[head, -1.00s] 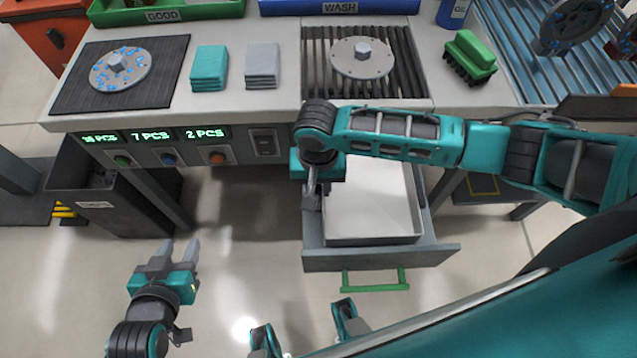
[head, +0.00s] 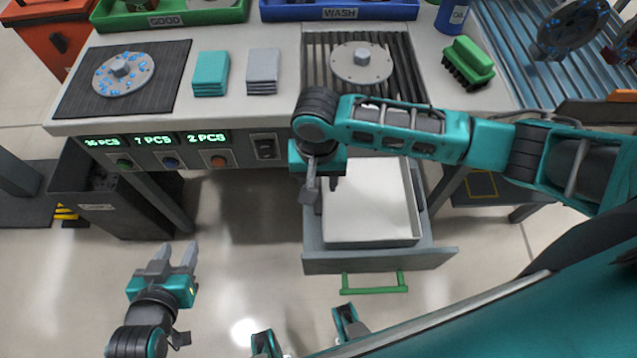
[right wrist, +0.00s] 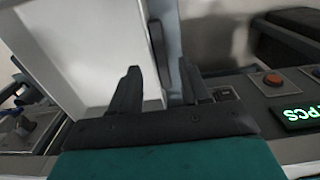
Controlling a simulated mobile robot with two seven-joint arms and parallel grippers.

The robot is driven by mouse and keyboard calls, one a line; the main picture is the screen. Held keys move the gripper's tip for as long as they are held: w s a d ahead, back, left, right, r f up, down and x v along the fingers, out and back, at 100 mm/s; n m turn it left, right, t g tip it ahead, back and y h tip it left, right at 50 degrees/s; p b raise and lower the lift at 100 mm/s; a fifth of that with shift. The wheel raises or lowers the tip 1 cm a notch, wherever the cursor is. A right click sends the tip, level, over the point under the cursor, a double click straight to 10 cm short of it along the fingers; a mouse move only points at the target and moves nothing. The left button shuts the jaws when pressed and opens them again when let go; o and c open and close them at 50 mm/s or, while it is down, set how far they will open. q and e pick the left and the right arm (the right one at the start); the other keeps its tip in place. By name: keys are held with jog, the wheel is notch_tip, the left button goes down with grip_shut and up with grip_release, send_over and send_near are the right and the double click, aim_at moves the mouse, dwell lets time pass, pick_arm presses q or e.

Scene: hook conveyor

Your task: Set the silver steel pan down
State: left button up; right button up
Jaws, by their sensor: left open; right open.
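The silver steel pan (head: 371,243) appears to be the shallow, pale-floored tray lying level inside the open drawer (head: 345,262) under the bench. Its pale surface also shows in the right wrist view (right wrist: 95,50). My right gripper (head: 322,190) points down at the pan's left edge, near the drawer's left wall. In the right wrist view its two fingers (right wrist: 158,72) stand apart with nothing clearly between them. My arm hides the pan's far left corner. My left gripper (head: 178,257) is open and empty over the floor, left of the drawer.
The drawer has a green handle (head: 374,288). Above it, the bench holds a mat with a blue-spotted disc (head: 122,73), teal cloths (head: 211,73), grey cloths (head: 263,71), a disc on a grate (head: 361,63) and a green brush (head: 468,64). A dark bin (head: 98,205) stands left.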

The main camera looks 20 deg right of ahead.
notch_tip(320, 180, up, 8)
jog(key=p, duration=0.1)
jog(key=shift+r, duration=0.1)
dwell(0.4)
